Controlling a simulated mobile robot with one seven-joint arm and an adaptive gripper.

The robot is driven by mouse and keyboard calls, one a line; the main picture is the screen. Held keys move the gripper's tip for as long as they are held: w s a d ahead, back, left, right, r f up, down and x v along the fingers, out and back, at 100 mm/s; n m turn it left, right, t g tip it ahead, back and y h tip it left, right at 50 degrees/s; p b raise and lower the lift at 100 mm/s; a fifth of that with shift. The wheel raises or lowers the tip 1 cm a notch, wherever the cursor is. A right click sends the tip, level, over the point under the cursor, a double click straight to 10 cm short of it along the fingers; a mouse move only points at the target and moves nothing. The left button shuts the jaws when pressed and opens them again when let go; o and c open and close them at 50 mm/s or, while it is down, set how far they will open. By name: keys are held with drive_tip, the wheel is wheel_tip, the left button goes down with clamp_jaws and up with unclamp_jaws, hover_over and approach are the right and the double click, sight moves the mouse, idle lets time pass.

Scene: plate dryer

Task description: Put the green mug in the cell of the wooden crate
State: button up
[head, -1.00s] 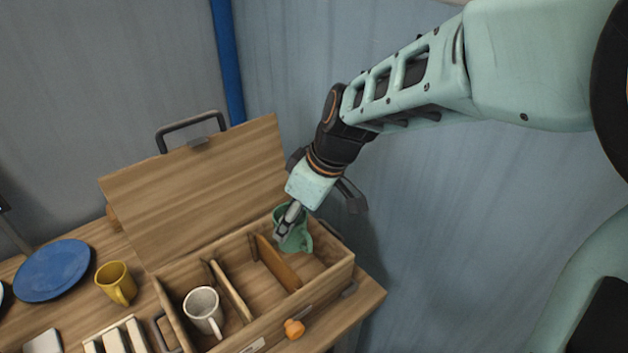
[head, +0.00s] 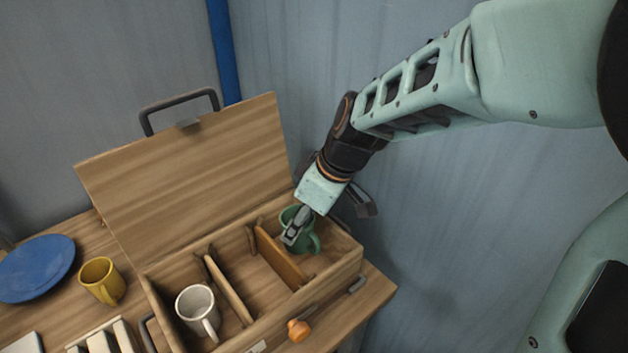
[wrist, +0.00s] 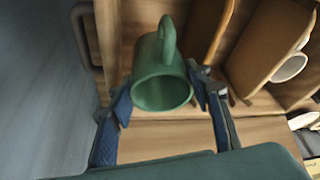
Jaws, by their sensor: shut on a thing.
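The green mug (head: 313,240) is at the right-hand cell of the open wooden crate (head: 203,332), beside the divider (head: 281,258). My gripper (head: 292,236) is shut on the mug and reaches down into that cell. In the wrist view the mug (wrist: 160,88) sits between the two blue-padded fingers, with its mouth towards the camera and its handle pointing away. I cannot tell whether the mug touches the crate's floor. The gripper hides part of the mug in the head view.
A white mug (head: 197,310) stands in the crate's left cell. The middle cell is empty. The crate's lid (head: 190,175) stands open at the back. A yellow mug (head: 101,280) and a blue plate (head: 38,268) are left of the crate. An orange knob (head: 298,330) is at the front.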

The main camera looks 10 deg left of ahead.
drive_tip(key=shift+f+b, duration=0.55)
drive_tip(key=shift+b, duration=0.1)
drive_tip(key=o, duration=1.1)
